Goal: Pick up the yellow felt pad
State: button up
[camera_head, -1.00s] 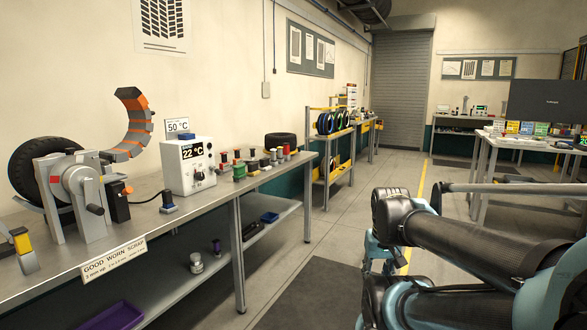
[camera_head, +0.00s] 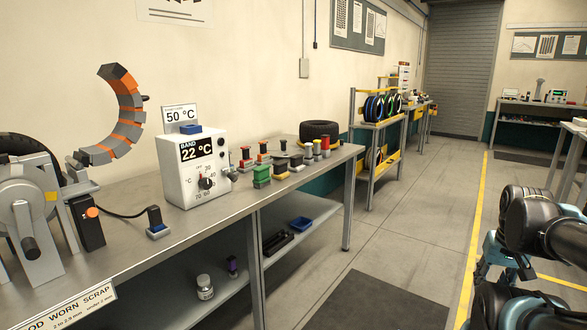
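I cannot make out the yellow felt pad for sure. Among several small stamp-like pieces on the bench, one dark piece (camera_head: 281,168) has a yellowish base, and another piece (camera_head: 308,151) has a yellow part; both are too small to identify. They stand right of the white heater box (camera_head: 192,168). Part of my folded black and teal arm shows at the right edge, over the floor and well away from the bench. I cannot make out my gripper's fingertips there.
The metal bench (camera_head: 165,232) runs along the left wall. On it are a tyre clamp (camera_head: 30,215), an orange and grey segmented arc (camera_head: 120,120) and a small tyre (camera_head: 319,131). A shelf rack (camera_head: 375,140) stands beyond. Floor (camera_head: 400,225) is open between bench and arm.

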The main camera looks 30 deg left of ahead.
aim_at(280, 168)
jog(key=u, duration=0.4)
jog(key=i, duration=1.35)
jog(key=u, duration=0.55)
